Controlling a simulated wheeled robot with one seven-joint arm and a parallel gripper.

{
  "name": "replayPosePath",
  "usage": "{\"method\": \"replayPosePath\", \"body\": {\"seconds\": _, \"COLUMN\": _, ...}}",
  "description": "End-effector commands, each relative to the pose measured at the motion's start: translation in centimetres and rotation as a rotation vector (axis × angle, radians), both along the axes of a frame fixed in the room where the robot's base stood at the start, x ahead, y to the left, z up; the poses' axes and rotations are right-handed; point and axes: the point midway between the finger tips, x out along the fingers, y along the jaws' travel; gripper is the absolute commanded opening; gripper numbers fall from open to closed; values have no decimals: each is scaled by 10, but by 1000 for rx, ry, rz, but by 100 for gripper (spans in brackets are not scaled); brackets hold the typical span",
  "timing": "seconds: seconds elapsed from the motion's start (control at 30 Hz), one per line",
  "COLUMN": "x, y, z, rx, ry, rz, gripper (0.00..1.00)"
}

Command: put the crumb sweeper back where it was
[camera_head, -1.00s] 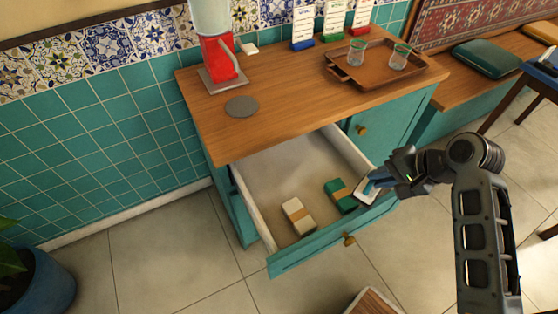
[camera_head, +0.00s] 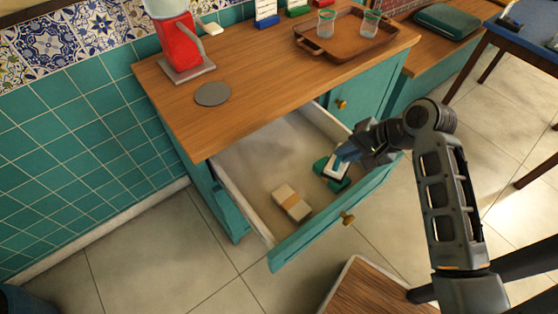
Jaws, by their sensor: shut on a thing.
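The crumb sweeper (camera_head: 338,167), a small blue and white thing, is in my gripper (camera_head: 350,154) over the right part of the open drawer. My gripper is shut on it, though the fingers are partly hidden. The teal drawer (camera_head: 300,243) is pulled out of the teal cabinet. In it, a green bundle with a tan band (camera_head: 325,170) lies below the sweeper and is partly covered by it. A cream bundle with a tan band (camera_head: 291,203) lies near the drawer front. I cannot tell whether the sweeper touches the green bundle.
The wooden cabinet top (camera_head: 260,95) carries a red dispenser (camera_head: 178,45), a grey disc (camera_head: 212,94) and a brown tray (camera_head: 345,38) with two glasses. A wood-topped piece (camera_head: 375,290) stands low in front. The drawer's back left is clear.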

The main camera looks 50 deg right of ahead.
Motion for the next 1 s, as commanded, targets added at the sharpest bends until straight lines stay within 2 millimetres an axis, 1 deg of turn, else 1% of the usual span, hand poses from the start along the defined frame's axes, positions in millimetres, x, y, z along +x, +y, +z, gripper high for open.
{"method": "replayPosePath", "body": {"seconds": 0.03, "x": 0, "y": 0, "z": -14, "rx": 0, "ry": 0, "rz": 0, "gripper": 0}}
{"method": "replayPosePath", "body": {"seconds": 0.1, "x": 0, "y": 0, "z": -19, "rx": 0, "ry": 0, "rz": 0, "gripper": 0}}
{"method": "replayPosePath", "body": {"seconds": 0.23, "x": 4, "y": 0, "z": -22, "rx": 0, "ry": -1, "rz": 1, "gripper": 0}}
{"method": "replayPosePath", "body": {"seconds": 0.33, "x": 18, "y": 1, "z": -21, "rx": 0, "ry": -2, "rz": 2, "gripper": 0}}
{"method": "replayPosePath", "body": {"seconds": 0.7, "x": 107, "y": 11, "z": -19, "rx": -1, "ry": -2, "rz": 3, "gripper": 0}}
{"method": "replayPosePath", "body": {"seconds": 1.0, "x": 173, "y": 17, "z": -19, "rx": 0, "ry": -2, "rz": 2, "gripper": 0}}
